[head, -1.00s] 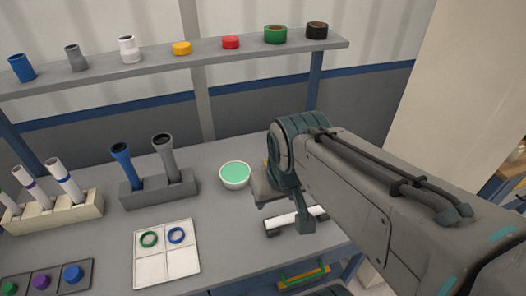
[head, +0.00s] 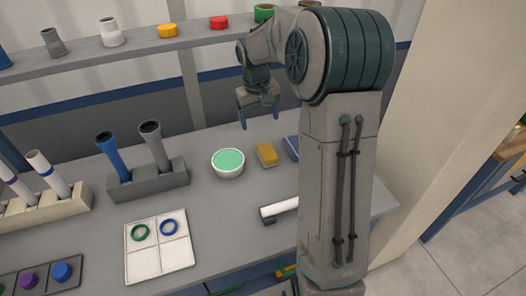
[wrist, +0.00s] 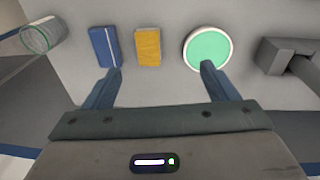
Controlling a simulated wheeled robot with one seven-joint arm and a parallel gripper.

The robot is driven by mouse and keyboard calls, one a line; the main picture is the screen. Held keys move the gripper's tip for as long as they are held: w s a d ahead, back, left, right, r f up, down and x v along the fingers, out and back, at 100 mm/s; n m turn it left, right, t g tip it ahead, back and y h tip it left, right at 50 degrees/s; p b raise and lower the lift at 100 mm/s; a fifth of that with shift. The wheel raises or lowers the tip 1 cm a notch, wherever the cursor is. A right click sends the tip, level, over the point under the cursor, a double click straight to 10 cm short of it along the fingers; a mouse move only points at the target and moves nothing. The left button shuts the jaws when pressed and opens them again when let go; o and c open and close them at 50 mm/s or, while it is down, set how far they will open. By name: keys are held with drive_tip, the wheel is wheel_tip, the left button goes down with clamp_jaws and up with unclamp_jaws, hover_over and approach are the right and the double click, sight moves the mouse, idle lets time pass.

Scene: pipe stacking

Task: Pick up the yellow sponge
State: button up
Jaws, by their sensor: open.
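The yellow sponge (head: 267,154) lies on the grey table, between the white bowl with green contents (head: 228,163) and a blue block (head: 291,147). My gripper (head: 258,112) is raised above the back of the table, open and empty, with its fingers pointing down. In the wrist view the sponge (wrist: 148,46) lies ahead of and between the spread fingertips (wrist: 160,68). The blue block (wrist: 104,46) is left of it there and the bowl (wrist: 207,48) right of it. The sponge is not touched.
A grey holder (head: 149,184) with two pipes stands left of the bowl. A white tray (head: 158,262) with green and blue rings lies in front. A white tube (head: 279,208) lies nearer, partly behind my arm. A shelf (head: 150,47) with several fittings runs above the back.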

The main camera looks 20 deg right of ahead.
drive_tip(key=y, duration=0.1)
hover_over(267, 151)
wheel_tip(267, 151, down, 10)
drive_tip(key=shift+g, duration=0.4)
wheel_tip(267, 151, down, 8)
drive_tip(key=shift+s+f, duration=0.1)
drive_tip(key=shift+s, duration=0.05)
drive_tip(key=shift+f+p, duration=1.2)
drive_tip(key=shift+f, duration=1.6)
drive_tip(key=c, duration=1.1)
